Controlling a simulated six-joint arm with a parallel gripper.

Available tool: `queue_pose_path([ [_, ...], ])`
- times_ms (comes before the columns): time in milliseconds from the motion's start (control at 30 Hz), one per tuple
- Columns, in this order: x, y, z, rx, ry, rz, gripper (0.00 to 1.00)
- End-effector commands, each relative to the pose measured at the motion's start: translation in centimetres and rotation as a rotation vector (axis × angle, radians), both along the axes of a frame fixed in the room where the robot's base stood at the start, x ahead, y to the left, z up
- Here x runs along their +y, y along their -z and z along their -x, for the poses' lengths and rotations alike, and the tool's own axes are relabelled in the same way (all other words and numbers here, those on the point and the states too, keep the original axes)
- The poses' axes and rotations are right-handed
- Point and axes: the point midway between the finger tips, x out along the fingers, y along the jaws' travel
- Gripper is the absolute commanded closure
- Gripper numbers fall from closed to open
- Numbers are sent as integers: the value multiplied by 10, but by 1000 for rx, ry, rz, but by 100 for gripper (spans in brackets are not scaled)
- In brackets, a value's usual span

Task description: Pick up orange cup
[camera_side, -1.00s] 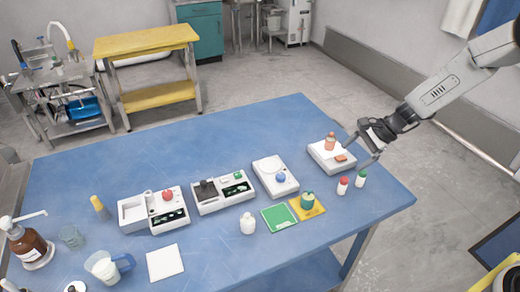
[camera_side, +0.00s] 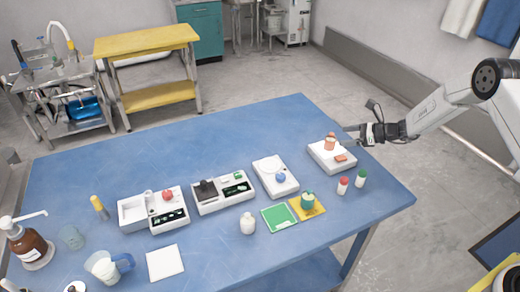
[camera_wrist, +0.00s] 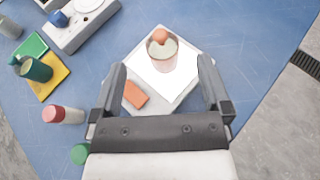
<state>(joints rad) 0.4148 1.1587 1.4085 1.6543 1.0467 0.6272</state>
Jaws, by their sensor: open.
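The orange cup (camera_side: 330,142) stands upright on a white square base (camera_side: 322,158) near the far right of the blue table. In the wrist view the cup (camera_wrist: 161,52) looks clear-walled with an orange ball-like top, and it lies ahead of the fingertips, roughly between their lines. My gripper (camera_side: 352,133) is just to the right of the cup in the side view, level with its upper part. In the wrist view my gripper (camera_wrist: 162,72) is open and empty, with its fingers over the white base. Contact with the cup does not show.
An orange block (camera_wrist: 135,94) lies on the base near the left finger. A red-capped bottle (camera_side: 343,185) and a green-capped bottle (camera_side: 361,178) stand in front of the base. A white device with a blue knob (camera_side: 281,178) is to the left. The table's right edge is close.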

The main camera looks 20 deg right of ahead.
Motion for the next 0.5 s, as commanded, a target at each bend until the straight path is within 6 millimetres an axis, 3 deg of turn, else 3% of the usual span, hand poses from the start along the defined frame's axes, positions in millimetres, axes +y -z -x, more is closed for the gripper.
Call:
queue_pose_path([
  [200, 12, 7, -11, 1, -2, 2, 2],
  [500, 16, 9, -15, 0, -2, 2, 2],
])
